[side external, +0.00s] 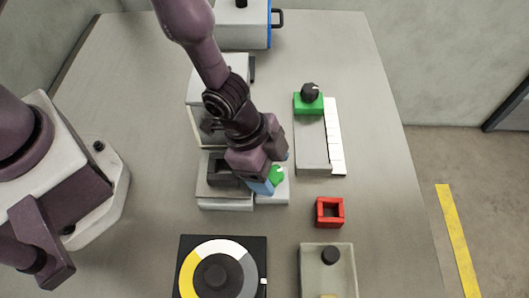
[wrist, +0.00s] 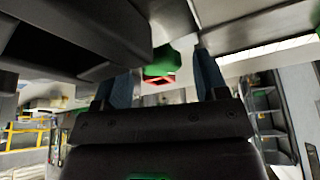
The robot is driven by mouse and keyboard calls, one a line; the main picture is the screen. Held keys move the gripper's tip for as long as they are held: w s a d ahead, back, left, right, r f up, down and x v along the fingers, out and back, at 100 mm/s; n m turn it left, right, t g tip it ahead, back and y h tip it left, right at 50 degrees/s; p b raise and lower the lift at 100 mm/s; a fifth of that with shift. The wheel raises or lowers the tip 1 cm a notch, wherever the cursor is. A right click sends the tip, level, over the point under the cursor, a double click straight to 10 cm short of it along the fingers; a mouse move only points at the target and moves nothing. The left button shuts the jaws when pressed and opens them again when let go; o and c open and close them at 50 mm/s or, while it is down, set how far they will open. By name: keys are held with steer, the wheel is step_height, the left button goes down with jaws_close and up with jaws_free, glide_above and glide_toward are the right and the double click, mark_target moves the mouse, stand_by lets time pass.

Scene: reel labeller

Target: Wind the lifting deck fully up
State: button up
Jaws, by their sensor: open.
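My gripper (side external: 266,184) points down at the front right of a white and grey machine (side external: 222,201). In the wrist view its two blue fingers (wrist: 163,72) stand apart on either side of a green part (wrist: 164,60). This green part (side external: 277,174) also shows beside the fingers in the side view. I cannot tell whether a finger touches it. I cannot tell for certain which part is the lifting deck; my arm hides much of the machine. A dark grey block (side external: 216,170) sits on the machine's low front, left of the gripper.
Right of the machine is a grey slab (side external: 312,150) with a white strip and a green block (side external: 308,104) with a black knob. A red square frame (side external: 330,212), a dial plate (side external: 250,240) and a grey tray (side external: 346,268) lie nearer the front. A white box (side external: 240,30) stands behind.

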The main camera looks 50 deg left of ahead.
steer(key=v, duration=1.2)
steer(key=shift+a+r, duration=0.2)
steer(key=shift+r, duration=0.15)
steer(key=shift+s, duration=0.15)
steer(key=n+g+y, duration=0.2)
steer(key=n+y, duration=0.2)
steer(key=n, duration=0.5)
glide_above(273, 173)
step_height(273, 173, down, 12)
steer(key=shift+f, duration=0.1)
steer(key=c, duration=0.9)
